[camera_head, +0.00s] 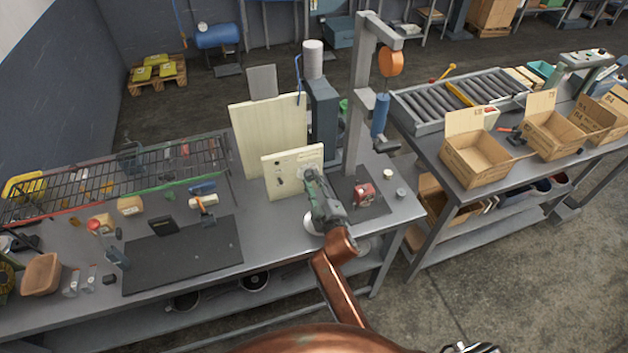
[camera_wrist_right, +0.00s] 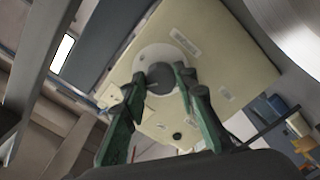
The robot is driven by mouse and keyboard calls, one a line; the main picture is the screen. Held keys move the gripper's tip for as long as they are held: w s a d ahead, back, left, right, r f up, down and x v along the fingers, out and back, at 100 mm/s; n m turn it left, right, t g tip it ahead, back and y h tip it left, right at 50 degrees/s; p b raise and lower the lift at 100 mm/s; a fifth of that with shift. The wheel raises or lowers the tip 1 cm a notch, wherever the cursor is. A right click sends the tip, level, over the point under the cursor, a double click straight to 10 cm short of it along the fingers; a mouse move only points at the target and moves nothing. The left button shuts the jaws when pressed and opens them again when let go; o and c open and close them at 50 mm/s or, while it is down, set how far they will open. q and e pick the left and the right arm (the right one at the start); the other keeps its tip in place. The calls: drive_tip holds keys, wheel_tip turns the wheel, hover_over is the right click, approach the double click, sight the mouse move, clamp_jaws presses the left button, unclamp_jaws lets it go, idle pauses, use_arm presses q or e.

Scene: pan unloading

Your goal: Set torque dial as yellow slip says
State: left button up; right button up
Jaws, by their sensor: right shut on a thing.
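A cream panel (camera_head: 283,186) stands upright on the workbench. A white round dial plate (camera_wrist_right: 150,60) with a dark knob (camera_wrist_right: 160,77) is on it in the right wrist view. My right gripper (camera_head: 311,177) reaches the panel's right part from the front. Its green fingers (camera_wrist_right: 162,84) are shut on the knob, one on each side. The arm and fingers cover most of the dial in the head view. White labels (camera_wrist_right: 184,41) are on the panel, too small to read. I cannot pick out a yellow slip for certain. My left gripper is not in view.
A larger cream board (camera_head: 266,128) stands behind the panel. A grey post (camera_head: 357,100) rises right of my gripper, with a red object (camera_head: 364,194) near its foot. A dark mat (camera_head: 183,262) and wire rack (camera_head: 120,183) lie left. Open cardboard boxes (camera_head: 476,158) stand right.

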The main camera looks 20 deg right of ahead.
drive_tip(key=shift+m, duration=0.9)
drive_tip(key=shift+f+p, duration=0.1)
drive_tip(key=shift+p, duration=0.2)
drive_tip(key=o, duration=1.2)
drive_tip(key=shift+c, duration=0.2)
drive_tip(key=shift+s, duration=0.2)
drive_tip(key=s, duration=1.1)
drive_tip(key=shift+s+d, duration=0.15)
drive_tip(key=shift+s, duration=0.15)
